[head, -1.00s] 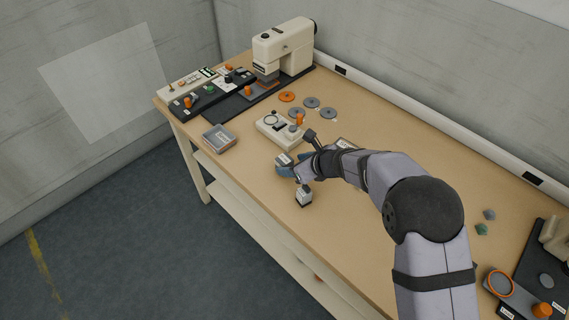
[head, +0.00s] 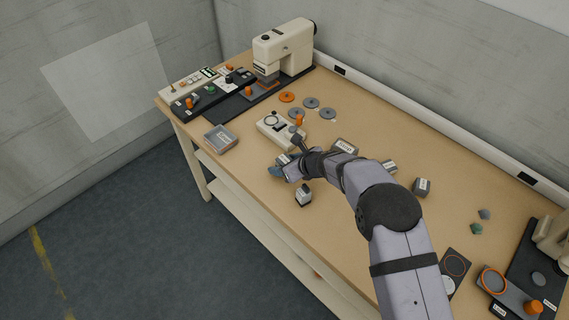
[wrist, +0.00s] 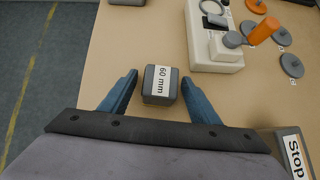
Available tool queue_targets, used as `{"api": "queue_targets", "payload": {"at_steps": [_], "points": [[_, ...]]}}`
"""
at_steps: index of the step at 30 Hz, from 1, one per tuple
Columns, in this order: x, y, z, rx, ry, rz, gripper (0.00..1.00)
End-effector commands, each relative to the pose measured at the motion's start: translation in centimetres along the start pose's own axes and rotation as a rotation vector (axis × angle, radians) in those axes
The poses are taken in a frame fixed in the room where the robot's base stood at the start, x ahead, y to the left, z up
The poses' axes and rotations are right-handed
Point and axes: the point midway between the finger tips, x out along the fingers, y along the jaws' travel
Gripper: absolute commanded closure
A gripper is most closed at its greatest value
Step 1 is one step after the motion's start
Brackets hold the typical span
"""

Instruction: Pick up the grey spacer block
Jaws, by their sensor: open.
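A grey block (wrist: 161,88) with a white "60 mm" label lies on the table in the wrist view, its label facing up. My gripper (wrist: 158,77) is open, with one blue finger on each side of the block. A gap shows on both sides, so the fingers seem not to touch it. In the head view my gripper (head: 277,170) is low near the table's front edge. The block (head: 284,158) is mostly hidden there by my gripper.
A beige device (wrist: 214,48) with an orange knob stands just beyond the block. A "Stop" block (wrist: 295,150) lies to the right. A small dark block (head: 304,196) sits near the front edge. A grey tray (head: 220,139) is at the left. Grey discs (wrist: 291,65) lie farther right.

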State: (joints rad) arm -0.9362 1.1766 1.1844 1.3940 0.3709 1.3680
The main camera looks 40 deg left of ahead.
Motion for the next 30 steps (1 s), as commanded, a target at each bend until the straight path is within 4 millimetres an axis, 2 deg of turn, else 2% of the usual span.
{"api": "queue_targets", "payload": {"at_steps": [5, 11, 12, 23, 30], "points": [[0.0, 0.0, 0.0, 0.0, 0.0, 0.0, 0.44], [0.0, 0.0, 0.0, 0.0, 0.0, 0.0, 0.89], [0.0, 0.0, 0.0, 0.0, 0.0, 0.0, 0.91], [-0.4, 0.0, 0.5, -0.001, -0.002, 0.0, 0.91], [-2.8, 0.0, 2.9, -0.003, -0.005, 0.0, 0.91]]}}
